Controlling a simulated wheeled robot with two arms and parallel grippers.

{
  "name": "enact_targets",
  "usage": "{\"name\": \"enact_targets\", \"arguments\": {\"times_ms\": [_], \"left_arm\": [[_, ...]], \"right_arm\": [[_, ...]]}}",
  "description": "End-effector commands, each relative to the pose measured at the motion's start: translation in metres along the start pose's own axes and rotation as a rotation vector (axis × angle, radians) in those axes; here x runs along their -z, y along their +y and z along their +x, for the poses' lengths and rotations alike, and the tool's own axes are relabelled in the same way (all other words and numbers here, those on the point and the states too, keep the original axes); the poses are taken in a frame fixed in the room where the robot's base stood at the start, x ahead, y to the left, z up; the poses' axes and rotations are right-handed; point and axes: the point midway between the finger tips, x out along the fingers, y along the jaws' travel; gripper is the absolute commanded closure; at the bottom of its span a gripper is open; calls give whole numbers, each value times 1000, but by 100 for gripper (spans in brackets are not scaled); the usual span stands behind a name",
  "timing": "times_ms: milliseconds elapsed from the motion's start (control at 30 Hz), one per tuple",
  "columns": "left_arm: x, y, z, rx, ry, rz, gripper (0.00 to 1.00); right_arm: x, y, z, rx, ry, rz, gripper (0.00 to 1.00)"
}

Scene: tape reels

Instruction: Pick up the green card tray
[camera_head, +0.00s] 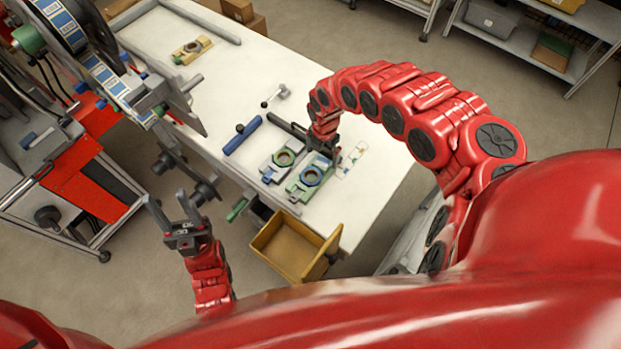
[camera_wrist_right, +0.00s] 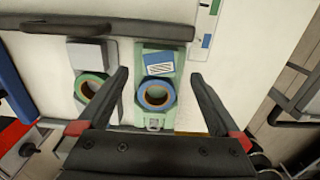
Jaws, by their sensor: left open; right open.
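The green card tray (camera_head: 296,190) lies on the white table in the head view, near its front edge. It carries a blue-rimmed tape reel and shows pale green in the right wrist view (camera_wrist_right: 144,112), with a blue and white card behind the reel. My right gripper (camera_head: 324,152) is open above the tray's far end. In the right wrist view its fingers (camera_wrist_right: 163,80) stand on either side of the tray, apart from it, with nothing between them held. My left gripper (camera_head: 170,207) is open and empty, off the table to the left.
A grey tray with a green-rimmed reel (camera_head: 284,157) sits just left of the green tray. A dark bar (camera_wrist_right: 65,28) lies behind both. A blue bar (camera_head: 243,136) lies further left. A yellow bin (camera_head: 290,248) hangs at the table's front. The far table is mostly clear.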

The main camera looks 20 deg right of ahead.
Motion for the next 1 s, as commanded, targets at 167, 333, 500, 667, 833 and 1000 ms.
{"name": "enact_targets", "arguments": {"times_ms": [167,333,500,667,833,1000], "left_arm": [[1,0,7,0,0,0,50],[1,0,8,0,0,0,50],[1,0,8,0,0,0,50],[1,0,8,0,0,0,50],[1,0,8,0,0,0,50],[1,0,8,0,0,0,50]], "right_arm": [[7,0,24,1,7,-1,0],[5,0,39,0,3,-1,0],[3,-1,42,1,0,0,0],[3,-1,42,1,0,0,7],[3,-1,42,1,0,0,38],[3,-1,42,1,0,0,68]]}}
